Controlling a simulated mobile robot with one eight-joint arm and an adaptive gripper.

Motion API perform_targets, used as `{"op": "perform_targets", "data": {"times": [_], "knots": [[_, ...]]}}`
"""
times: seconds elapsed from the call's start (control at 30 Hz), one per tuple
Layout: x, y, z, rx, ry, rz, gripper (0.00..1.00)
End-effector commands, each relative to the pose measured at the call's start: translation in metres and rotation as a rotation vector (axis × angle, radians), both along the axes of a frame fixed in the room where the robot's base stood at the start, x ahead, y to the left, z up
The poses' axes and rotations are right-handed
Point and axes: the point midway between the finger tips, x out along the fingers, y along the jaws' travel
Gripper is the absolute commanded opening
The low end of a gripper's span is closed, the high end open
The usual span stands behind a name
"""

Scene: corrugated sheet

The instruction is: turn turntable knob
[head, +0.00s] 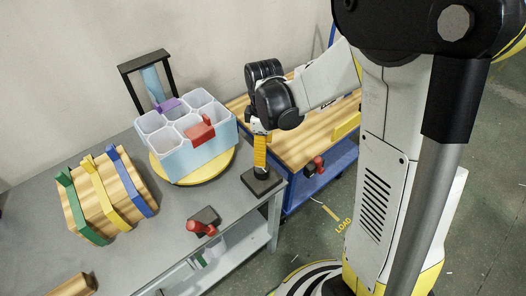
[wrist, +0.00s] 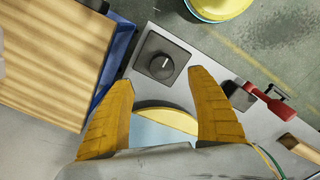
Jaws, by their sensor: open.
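The turntable knob (wrist: 161,66) is black and round with a white pointer line, on a dark square plate near the table edge. In the head view its dark plate (head: 264,184) sits at the table's right corner. My gripper (wrist: 161,78) is open, with its two yellow fingers apart and nothing held. In the head view my gripper (head: 260,152) points down just above the knob and partly hides it. Contact cannot be told. The turntable (head: 215,172) is a yellow disc left of my gripper, bearing a light blue box (head: 190,155) with several white compartments.
A red handle (head: 203,228) on a dark base stands at the table's front edge. Wooden slats with coloured bands (head: 100,195) lie at left. A black frame (head: 145,62) stands behind. A wood-topped blue cart (head: 310,130) adjoins at right. Grey tabletop between slats and turntable is clear.

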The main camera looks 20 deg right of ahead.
Motion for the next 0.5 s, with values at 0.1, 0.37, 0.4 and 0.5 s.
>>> {"op": "perform_targets", "data": {"times": [0.1,0.37,0.4,0.5], "knots": [[0.0,0.0,-0.02,0.0,0.0,0.0,0.67],[0.0,0.0,-0.073,0.0,-0.001,-0.002,0.67],[0.0,0.0,-0.079,0.0,-0.001,-0.002,0.67],[0.0,0.0,-0.092,0.0,-0.002,-0.002,0.67]]}}
